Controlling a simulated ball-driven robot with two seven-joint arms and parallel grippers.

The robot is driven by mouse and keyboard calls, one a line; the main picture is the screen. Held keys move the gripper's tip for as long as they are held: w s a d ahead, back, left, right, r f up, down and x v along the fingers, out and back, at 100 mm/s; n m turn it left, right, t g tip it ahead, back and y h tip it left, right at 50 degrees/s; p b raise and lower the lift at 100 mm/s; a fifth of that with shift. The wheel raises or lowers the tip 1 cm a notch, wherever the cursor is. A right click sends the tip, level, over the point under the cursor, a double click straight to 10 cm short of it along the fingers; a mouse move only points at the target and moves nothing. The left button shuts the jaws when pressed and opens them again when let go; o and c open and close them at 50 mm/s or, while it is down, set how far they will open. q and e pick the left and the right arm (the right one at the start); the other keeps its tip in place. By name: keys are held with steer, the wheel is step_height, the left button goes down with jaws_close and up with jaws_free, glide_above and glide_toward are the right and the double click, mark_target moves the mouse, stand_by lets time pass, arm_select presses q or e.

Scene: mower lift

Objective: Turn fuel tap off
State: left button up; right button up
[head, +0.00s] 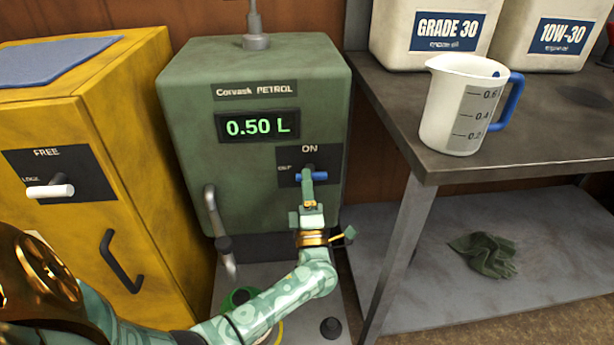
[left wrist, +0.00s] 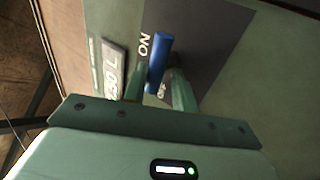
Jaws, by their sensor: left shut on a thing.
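The green petrol dispenser (head: 180,100) stands in the middle of the head view, its display (head: 258,127) reading 0.50 L. The blue handle (left wrist: 158,62) lies roughly level across the plate, with one end by OFF. My left gripper (head: 307,185) is shut on the handle; its fingers (left wrist: 160,90) stand on either side of it. The tap's pivot is mostly hidden. My right gripper is not in view.
A yellow cabinet (head: 150,130) with a white lever (head: 50,191) stands left. A metal bench (head: 400,110) at the right bears a white measuring jug (head: 445,110) and oil containers (head: 400,30).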

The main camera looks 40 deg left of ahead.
arm_select(q)
steer(key=o, duration=0.7)
steer(key=shift+w, duration=0.1)
